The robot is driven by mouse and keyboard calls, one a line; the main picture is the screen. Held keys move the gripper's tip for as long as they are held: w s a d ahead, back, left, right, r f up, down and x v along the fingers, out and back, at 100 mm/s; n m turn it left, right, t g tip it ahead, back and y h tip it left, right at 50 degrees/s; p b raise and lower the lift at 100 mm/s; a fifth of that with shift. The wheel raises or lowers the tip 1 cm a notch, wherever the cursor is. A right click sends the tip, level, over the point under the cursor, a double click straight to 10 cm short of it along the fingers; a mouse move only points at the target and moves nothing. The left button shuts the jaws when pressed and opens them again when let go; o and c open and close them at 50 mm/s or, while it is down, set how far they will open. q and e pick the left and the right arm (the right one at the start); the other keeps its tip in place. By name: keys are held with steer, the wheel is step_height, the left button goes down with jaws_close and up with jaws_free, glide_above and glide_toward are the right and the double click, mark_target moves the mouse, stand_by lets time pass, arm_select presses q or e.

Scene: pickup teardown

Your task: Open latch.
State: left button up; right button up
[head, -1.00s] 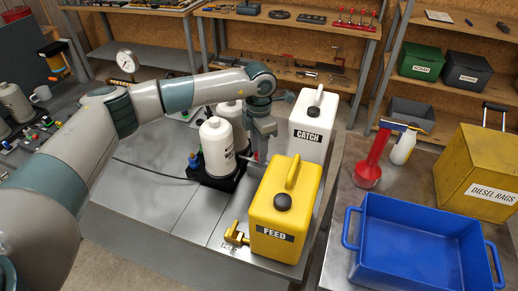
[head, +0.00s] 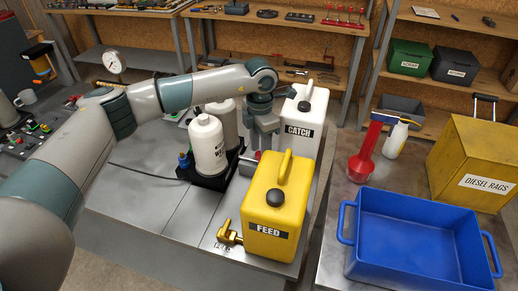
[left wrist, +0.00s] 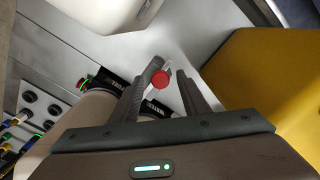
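A small red round knob (left wrist: 160,79) on a pale lever shows in the left wrist view, and I take it for the latch's handle. In the head view a bit of red (head: 257,154) shows below my left gripper (head: 265,145), mostly hidden by it. My left gripper (left wrist: 169,70) points down with its fingers apart. The knob appears in the gap between them, nearer the left finger; I cannot tell whether they touch. The rest of the latch is hidden. My right gripper is in neither view.
A white bottle (head: 208,145) stands on a black base left of the gripper. The white CATCH can (head: 303,120) is behind right, and the yellow FEED can (head: 270,215) is in front. A blue bin (head: 420,212) stands on the right-hand table. Bare bench lies at front left.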

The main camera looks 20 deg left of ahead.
arm_select(q)
steer(key=shift+r, duration=0.15)
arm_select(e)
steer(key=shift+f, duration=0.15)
arm_select(q)
steer(key=shift+r+b, duration=0.45)
steer(key=shift+r, duration=0.2)
step_height(320, 180, up, 16)
steer(key=b, duration=0.5)
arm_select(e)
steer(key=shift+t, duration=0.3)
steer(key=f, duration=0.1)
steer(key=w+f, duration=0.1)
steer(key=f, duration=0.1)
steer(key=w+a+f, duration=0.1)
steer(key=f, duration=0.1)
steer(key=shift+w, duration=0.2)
arm_select(q)
steer(key=shift+f, duration=0.15)
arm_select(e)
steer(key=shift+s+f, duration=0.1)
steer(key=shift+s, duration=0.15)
